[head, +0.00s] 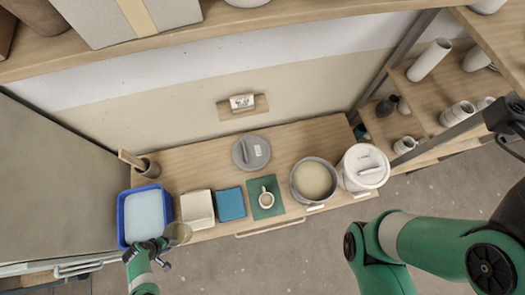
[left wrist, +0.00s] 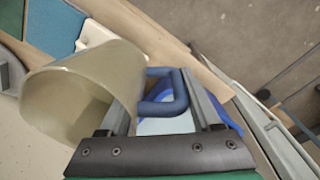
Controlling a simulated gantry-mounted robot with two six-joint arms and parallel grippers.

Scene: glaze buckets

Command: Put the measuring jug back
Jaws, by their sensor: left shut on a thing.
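The measuring jug (head: 180,234) is a translucent, yellowish-grey vessel near the front left edge of the worktop, just right of the blue tub. In the left wrist view the jug (left wrist: 75,95) fills the left, with its dark blue handle (left wrist: 172,88) between my fingers. My left gripper (head: 157,250) is shut on that handle, in front of the tub. I cannot tell whether the jug is clear of the worktop. My right arm (head: 420,245) shows at the lower right, but its gripper is out of view.
The blue tub (head: 122,222) holds pale blue glaze. To its right are a cream block (head: 197,208), blue tiles (head: 231,204), a green mat (head: 274,209) with a cup (head: 266,199), an open bucket (head: 314,180) and a lidded bucket (head: 365,170). A grey lid (head: 251,153) lies behind.

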